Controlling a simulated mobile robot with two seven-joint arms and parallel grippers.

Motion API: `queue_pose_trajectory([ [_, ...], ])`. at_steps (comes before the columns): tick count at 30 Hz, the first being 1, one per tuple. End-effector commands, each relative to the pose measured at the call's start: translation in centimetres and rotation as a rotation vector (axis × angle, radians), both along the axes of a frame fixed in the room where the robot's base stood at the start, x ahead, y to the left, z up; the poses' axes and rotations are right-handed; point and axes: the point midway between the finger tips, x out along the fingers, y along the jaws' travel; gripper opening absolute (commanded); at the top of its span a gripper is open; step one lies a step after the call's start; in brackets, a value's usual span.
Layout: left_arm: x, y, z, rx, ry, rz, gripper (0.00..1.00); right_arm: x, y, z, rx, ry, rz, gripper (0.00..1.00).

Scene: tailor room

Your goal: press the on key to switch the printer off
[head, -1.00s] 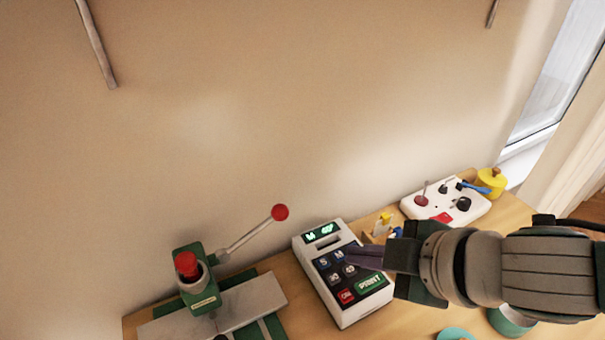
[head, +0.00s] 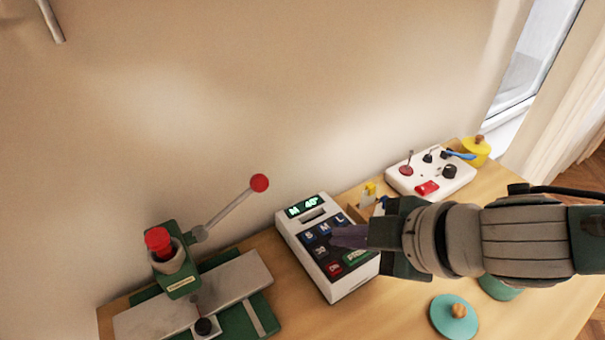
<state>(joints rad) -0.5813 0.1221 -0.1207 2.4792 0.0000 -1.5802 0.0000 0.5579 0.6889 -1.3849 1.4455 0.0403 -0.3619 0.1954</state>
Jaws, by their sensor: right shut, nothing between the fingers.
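The printer (head: 349,288) is a white box on the wooden table, with a lit green display (head: 305,206) reading "M 40°" and dark keys marked S, M, L and numbers. Its red on key (head: 334,268) is at the lower left of the keypad. The green print key (head: 358,257) beside it is partly covered by my gripper. My right gripper (head: 335,237) comes in from the right, shut and empty, its fingertips over the keypad above the red key. I cannot tell whether the tips touch a key. My left gripper is out of view.
A green press (head: 177,274) with a red-knobbed lever (head: 259,183) stands left of the printer. A white control box (head: 430,177) and a yellow pot (head: 476,152) stand at the back right. A teal lid (head: 454,316) lies in front. The wall is close behind.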

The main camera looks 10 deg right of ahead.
Motion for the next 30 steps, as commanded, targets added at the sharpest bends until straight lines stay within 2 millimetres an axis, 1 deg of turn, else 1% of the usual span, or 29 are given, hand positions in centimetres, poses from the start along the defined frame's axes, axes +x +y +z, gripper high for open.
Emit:
queue_pose_trajectory([
  [1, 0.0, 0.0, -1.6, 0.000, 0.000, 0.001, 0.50, 0.0, 0.0, -1.5, -0.001, -0.002, 0.001, 0.00],
  [3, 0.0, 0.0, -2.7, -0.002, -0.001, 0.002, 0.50, 0.0, 0.0, -2.5, -0.002, -0.002, 0.002, 0.00],
  [6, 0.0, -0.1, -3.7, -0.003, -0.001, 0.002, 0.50, 0.0, 0.0, -3.7, -0.001, 0.000, 0.001, 0.00],
  [10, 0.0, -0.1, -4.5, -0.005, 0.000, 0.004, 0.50, 0.0, 0.0, -4.7, 0.000, 0.000, 0.000, 0.00],
  [14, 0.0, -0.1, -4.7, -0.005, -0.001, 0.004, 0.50, 0.0, 0.0, -5.0, 0.000, 0.000, 0.000, 0.00],
  [30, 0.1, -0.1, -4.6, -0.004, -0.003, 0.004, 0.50, 0.0, 0.0, -4.9, -0.001, 0.000, 0.001, 0.00],
])
